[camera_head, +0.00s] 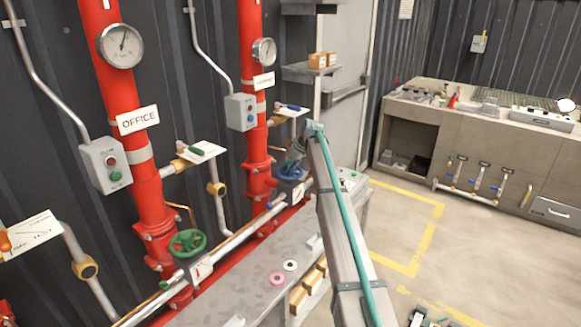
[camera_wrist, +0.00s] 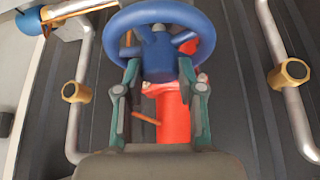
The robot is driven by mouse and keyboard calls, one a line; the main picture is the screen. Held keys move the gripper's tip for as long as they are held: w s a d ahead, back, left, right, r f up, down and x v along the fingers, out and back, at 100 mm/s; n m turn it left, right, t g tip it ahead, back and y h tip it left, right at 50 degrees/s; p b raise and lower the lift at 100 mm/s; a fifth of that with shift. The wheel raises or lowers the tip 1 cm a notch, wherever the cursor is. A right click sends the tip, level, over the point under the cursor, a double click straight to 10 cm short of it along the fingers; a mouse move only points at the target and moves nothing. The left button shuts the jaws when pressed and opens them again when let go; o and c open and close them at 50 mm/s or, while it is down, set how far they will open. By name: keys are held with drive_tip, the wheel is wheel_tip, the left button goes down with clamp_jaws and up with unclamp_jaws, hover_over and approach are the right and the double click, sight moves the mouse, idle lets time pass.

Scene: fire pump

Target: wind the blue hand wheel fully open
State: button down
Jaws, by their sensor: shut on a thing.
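The blue hand wheel (camera_wrist: 207,45) fills the upper middle of the wrist view, with its hub and spokes facing me. My gripper (camera_wrist: 157,82) reaches up to the wheel from below, one finger on each side of the blue part at its middle. The fingers are shut on the wheel. In the head view the blue hand wheel (camera_head: 290,173) sits at the foot of the second red pipe. My gripper (camera_head: 296,155) is at the wheel there, and its fingertips are too small to make out. How far the wheel is turned cannot be told.
A green hand wheel (camera_head: 188,243) sits on the nearer red pipe (camera_head: 147,205) marked OFFICE. A grey bench (camera_head: 225,297) runs below the pipes. Brass fittings (camera_wrist: 289,73) flank the wheel in the wrist view. Open floor (camera_head: 440,230) lies to the right.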

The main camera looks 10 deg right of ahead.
drive_tip(key=shift+n, duration=0.5)
drive_tip(key=shift+w+d+n+g+y+b, duration=0.15)
drive_tip(key=shift+n+g+y, duration=0.1)
drive_tip(key=shift+n, duration=0.3)
drive_tip(key=shift+w+a+n+g+y+b, duration=0.15)
drive_tip(key=shift+n+g+y, duration=0.1)
drive_tip(key=shift+n, duration=0.3)
drive_tip(key=n+g, duration=0.1)
drive_tip(key=n, duration=0.1)
drive_tip(key=shift+d+n+y, duration=0.1)
drive_tip(key=shift+n+y, duration=0.2)
drive_tip(key=shift+y, duration=0.1)
drive_tip(key=shift+n+g+b, duration=0.45)
drive_tip(key=shift+n+g, duration=0.25)
drive_tip(key=shift+n, duration=0.5)
drive_tip(key=shift+s+n+y, duration=0.15)
drive_tip(key=shift+n+y, duration=0.15)
drive_tip(key=shift+n, duration=0.1)
drive_tip(key=c, duration=0.8)
unclamp_jaws()
